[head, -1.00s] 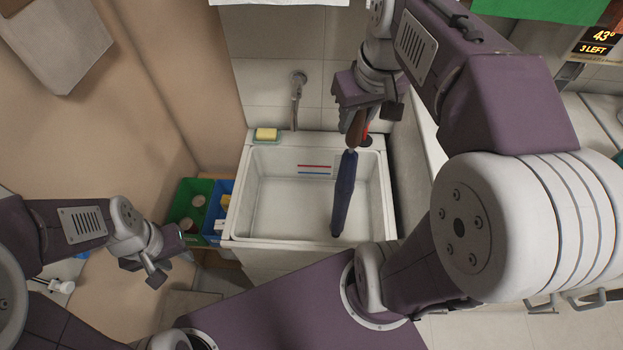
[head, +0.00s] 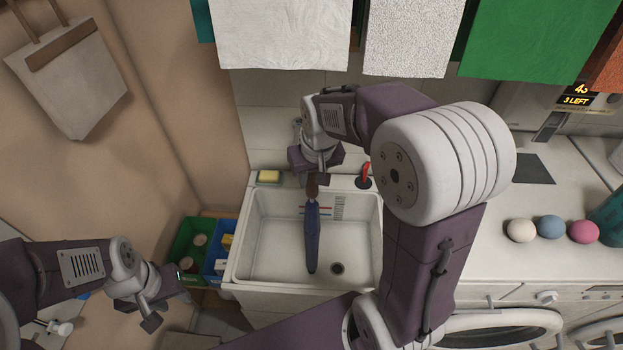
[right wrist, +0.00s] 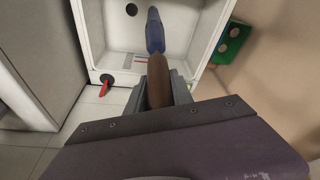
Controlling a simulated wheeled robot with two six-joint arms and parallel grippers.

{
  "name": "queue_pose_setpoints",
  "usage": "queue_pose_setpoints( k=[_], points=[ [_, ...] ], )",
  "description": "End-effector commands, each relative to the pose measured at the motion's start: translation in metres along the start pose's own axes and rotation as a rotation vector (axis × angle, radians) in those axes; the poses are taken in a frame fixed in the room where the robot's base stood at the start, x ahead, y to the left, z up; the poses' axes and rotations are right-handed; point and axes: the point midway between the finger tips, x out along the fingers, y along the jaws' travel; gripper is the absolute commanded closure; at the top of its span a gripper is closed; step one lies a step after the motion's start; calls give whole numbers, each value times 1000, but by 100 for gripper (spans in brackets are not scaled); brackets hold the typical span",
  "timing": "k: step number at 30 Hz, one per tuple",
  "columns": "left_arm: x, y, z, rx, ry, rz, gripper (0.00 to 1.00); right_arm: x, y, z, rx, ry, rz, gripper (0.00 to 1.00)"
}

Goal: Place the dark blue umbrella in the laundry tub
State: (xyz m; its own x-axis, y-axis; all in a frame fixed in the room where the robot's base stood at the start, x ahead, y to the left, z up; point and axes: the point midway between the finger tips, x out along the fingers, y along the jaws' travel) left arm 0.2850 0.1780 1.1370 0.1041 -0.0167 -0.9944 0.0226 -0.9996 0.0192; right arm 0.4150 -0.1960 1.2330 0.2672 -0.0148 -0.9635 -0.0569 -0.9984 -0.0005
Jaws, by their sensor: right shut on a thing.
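The dark blue umbrella (head: 312,236) is furled, with a brown handle. My right gripper (head: 314,180) is shut on the handle at the tub's back edge. The umbrella's blue part reaches forward over the white laundry tub (head: 231,262); I cannot tell whether its tip touches the tub floor. In the right wrist view the brown handle (right wrist: 158,82) sits between the fingers, and the blue canopy (right wrist: 154,30) points away into the tub. My left gripper (head: 168,302) is empty, low at the left, beside the tub; its fingers look apart.
A yellow sponge (head: 269,176) lies on the tub's back left corner. A red-handled item (head: 365,176) stands at the back right. Green (head: 193,240) and blue (head: 219,262) crates stand left of the tub. Cloths hang above. Coloured balls (head: 551,227) sit on the right counter.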

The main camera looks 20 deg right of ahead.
Motion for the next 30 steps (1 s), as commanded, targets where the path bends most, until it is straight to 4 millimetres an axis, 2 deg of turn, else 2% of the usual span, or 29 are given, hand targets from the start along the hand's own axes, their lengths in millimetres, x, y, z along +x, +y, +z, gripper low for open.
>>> queue_pose_setpoints(
  k=[3, 14, 15, 16, 17, 25, 28, 30],
  points=[
    [-3, 0, 0, 0, 0, 0, 64, 11, 0, 3, 0, 0, 0, 100],
    [2, 0, 0, 0, 0, 0, 64, 16, 0, 4, 0, 2, 0, 100],
    [0, 0, 0, 0, 0, 0, 64, 15, 0, 4, 0, 1, 0, 61],
    [0, 0, 0, 0, 0, 0, 64, 15, 0, 4, 0, 1, 0, 53],
    [0, 0, 0, 0, 0, 0, 64, 15, 0, 4, 0, 1, 0, 51],
    [-1, 0, 0, 0, 0, 0, 64, 14, 0, 4, 0, 1, 0, 51],
    [-2, 0, 0, 0, 0, 0, 64, 6, 0, 2, 0, 4, 0, 51],
    [-1, 0, 0, 0, 0, 0, 64, -7, 0, 1, 0, 8, 0, 51]
  ],
)
